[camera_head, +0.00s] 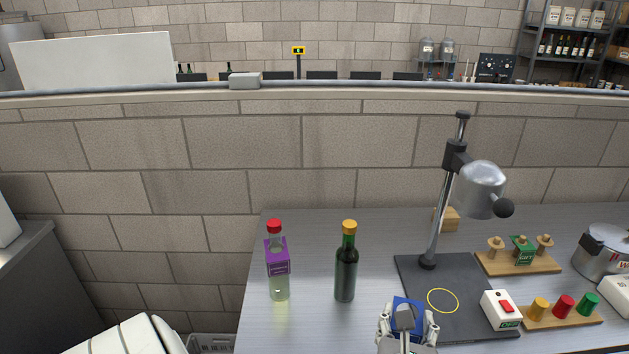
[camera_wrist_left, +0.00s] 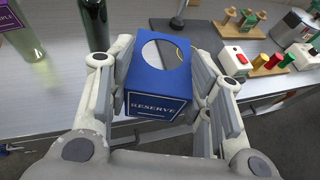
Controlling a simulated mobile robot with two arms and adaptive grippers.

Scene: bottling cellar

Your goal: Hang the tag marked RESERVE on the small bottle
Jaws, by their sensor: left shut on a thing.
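The blue RESERVE tag (camera_wrist_left: 157,104), a folded piece with a round hole in its top face, is held in my left gripper (camera_head: 407,318). The tag also shows as a blue patch in the head view (camera_head: 400,301). The gripper is at the table's front edge, right of the bottles and apart from them. A dark green bottle (camera_head: 346,272) with a yellow cap stands upright with a bare neck. Left of it a pale clear bottle (camera_head: 279,288) with a red cap wears a purple tag (camera_head: 277,258). They look similar in height. My right gripper is out of view.
A lamp (camera_head: 481,190) on a post stands over a dark mat (camera_head: 471,310) with a yellow ring. The table between bottles and mat is clear.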

